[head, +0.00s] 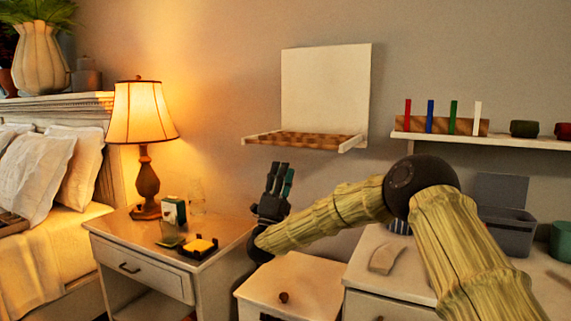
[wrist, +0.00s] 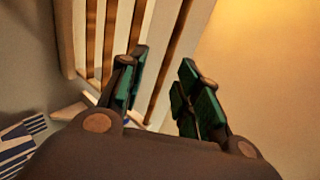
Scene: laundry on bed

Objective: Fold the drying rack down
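The drying rack is on the wall in the head view, with an upright white back panel (head: 325,88) and a slatted wooden frame (head: 300,139) standing out level from its foot. In the wrist view its pale slats (wrist: 122,35) fill the upper left. My gripper (head: 279,172) is just below the frame in the head view, fingers pointing up. In the wrist view my gripper (wrist: 165,68) is open, with a gap between its green-padded fingers. The frame's outer bar shows beyond that gap; I cannot tell whether a finger touches it.
A lit lamp (head: 143,115) stands on the nightstand (head: 140,262) at left. A small white cabinet (head: 290,290) is below my gripper. A shelf (head: 500,141) with coloured pegs is on the wall at right, above a grey bin (head: 506,230). The wall between lamp and rack is clear.

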